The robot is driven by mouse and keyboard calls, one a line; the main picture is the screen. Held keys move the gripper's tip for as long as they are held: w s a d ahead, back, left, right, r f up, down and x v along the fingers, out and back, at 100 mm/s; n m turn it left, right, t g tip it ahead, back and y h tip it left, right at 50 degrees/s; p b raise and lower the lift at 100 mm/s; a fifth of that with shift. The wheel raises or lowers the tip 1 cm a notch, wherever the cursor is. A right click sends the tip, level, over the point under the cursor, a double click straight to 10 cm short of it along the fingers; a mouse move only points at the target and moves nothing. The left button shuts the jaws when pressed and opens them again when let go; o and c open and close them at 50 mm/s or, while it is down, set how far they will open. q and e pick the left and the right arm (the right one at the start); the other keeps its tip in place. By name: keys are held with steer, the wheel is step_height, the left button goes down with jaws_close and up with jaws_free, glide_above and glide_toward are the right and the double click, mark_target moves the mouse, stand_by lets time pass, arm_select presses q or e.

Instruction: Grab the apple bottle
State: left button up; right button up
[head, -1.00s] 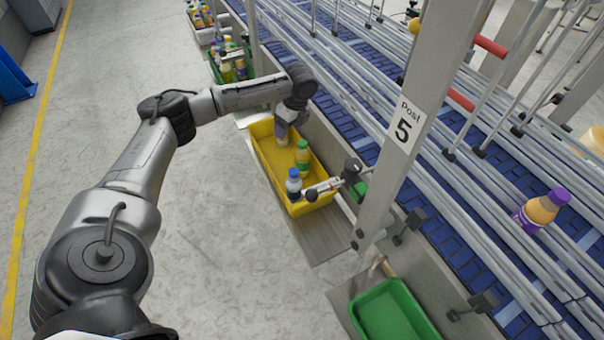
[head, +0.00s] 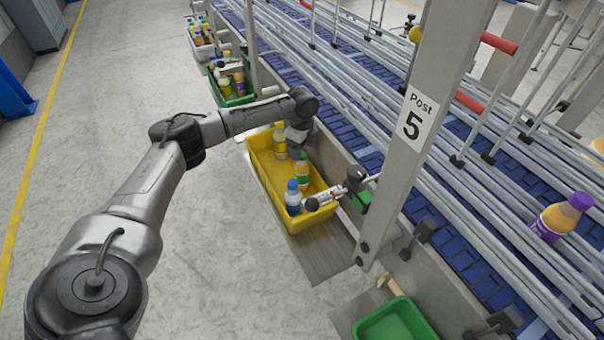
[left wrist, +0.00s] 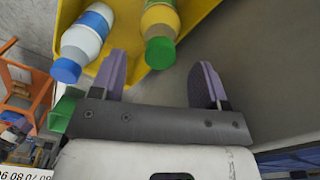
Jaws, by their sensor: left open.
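One has a blue cap and pale body (head: 292,198), one has a green cap and yellow contents (head: 302,172), and a yellowish one (head: 280,146) stands at the far end. I cannot read which is the apple bottle. My left gripper (head: 298,136) is over the crate's far right edge, beside the far bottle. In the left wrist view, my gripper (left wrist: 160,76) is open and empty. The green-capped bottle (left wrist: 160,30) lies just beyond its fingers, and the blue-capped one (left wrist: 84,42) is to the left.
A metal post (head: 408,150) marked 5 stands right of the crate, beside the railed conveyor (head: 470,240). A green tray (head: 400,318) is nearer, and a purple-capped bottle (head: 562,218) is on the conveyor. The floor at left is clear.

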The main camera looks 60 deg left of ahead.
mark_target(302, 171)
arm_select(q)
step_height(302, 171, down, 6)
steer(key=shift+r, duration=0.15)
stand_by(0.4)
steer(key=c, duration=1.1)
steer(key=shift+r, duration=0.15)
